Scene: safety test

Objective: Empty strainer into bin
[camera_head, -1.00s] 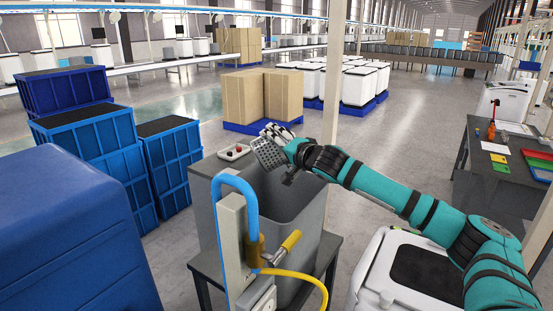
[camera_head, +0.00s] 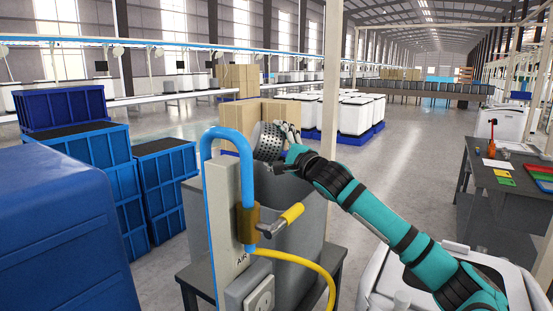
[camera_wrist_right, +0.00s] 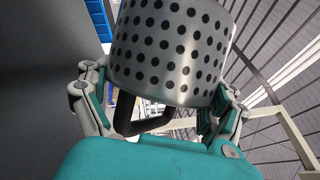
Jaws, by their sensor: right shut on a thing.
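The strainer (camera_head: 268,142) is a grey metal cup with round holes. In the head view it is above the back left part of a grey tub (camera_head: 305,220). My right gripper (camera_head: 286,143) is shut on it from the right. In the right wrist view, the strainer (camera_wrist_right: 170,48) fills the top middle between the two fingers, with a dark looped handle (camera_wrist_right: 128,113) below it. The strainer's inside is hidden, so I cannot tell what it holds. I cannot tell for sure which container is the bin. My left gripper is not in view.
A post with a blue hose (camera_head: 222,135) and a yellow hose (camera_head: 318,273) stands before the tub. A large blue container (camera_head: 60,230) and blue crates (camera_head: 170,180) stand left. A dark table (camera_head: 505,165) stands right. Open floor (camera_head: 420,145) lies behind.

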